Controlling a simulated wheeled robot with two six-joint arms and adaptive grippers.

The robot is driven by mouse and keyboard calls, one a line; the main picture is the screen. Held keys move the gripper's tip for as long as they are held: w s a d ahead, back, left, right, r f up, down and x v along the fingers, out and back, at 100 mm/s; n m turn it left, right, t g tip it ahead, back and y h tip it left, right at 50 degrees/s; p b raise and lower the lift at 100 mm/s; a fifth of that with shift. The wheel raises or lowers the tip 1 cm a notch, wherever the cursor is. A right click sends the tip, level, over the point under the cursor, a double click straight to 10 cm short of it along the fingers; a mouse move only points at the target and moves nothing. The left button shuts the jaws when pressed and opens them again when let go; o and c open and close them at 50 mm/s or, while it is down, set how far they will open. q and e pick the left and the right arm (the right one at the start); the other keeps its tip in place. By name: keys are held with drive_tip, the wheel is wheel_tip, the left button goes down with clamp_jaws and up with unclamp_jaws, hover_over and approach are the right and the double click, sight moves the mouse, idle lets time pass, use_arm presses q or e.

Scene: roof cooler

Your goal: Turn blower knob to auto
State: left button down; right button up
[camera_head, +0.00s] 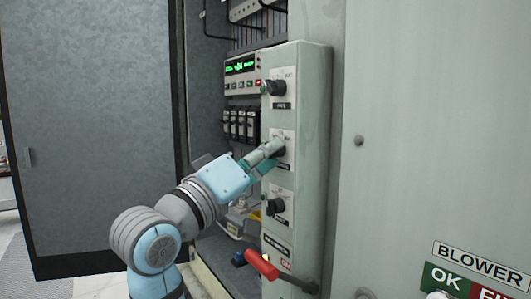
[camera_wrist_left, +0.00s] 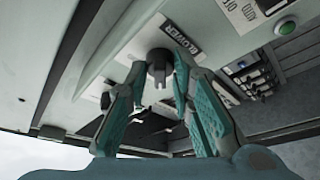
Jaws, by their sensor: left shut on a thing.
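The blower knob (camera_wrist_left: 158,65) is a dark rotary knob beside a black BLOWER label (camera_wrist_left: 181,40) in the left wrist view. In the head view it is the middle one of three knobs on the narrow grey-green panel (camera_head: 314,150), mostly hidden by my gripper. My left gripper (camera_head: 275,150) reaches it from the left. In the wrist view its two teal fingers (camera_wrist_left: 160,72) are on either side of the knob, shut on it. The exact knob setting cannot be read. My right gripper is not in view.
Another black knob (camera_head: 276,88) is above and one (camera_head: 277,205) below. A red lever handle (camera_head: 261,264) sticks out at the panel's bottom. Breakers (camera_head: 240,124) and a green display (camera_head: 240,66) are behind, left. An open grey door (camera_head: 95,130) stands at the left.

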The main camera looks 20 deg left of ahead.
use_arm(q)
drive_tip(key=c, duration=1.4)
unclamp_jaws()
drive_tip(key=v, duration=0.7)
drive_tip(key=shift+s+a, duration=0.2)
drive_tip(key=shift+s, duration=0.1)
drive_tip(key=shift+w+d+f, duration=0.1)
drive_tip(key=shift+d, duration=0.05)
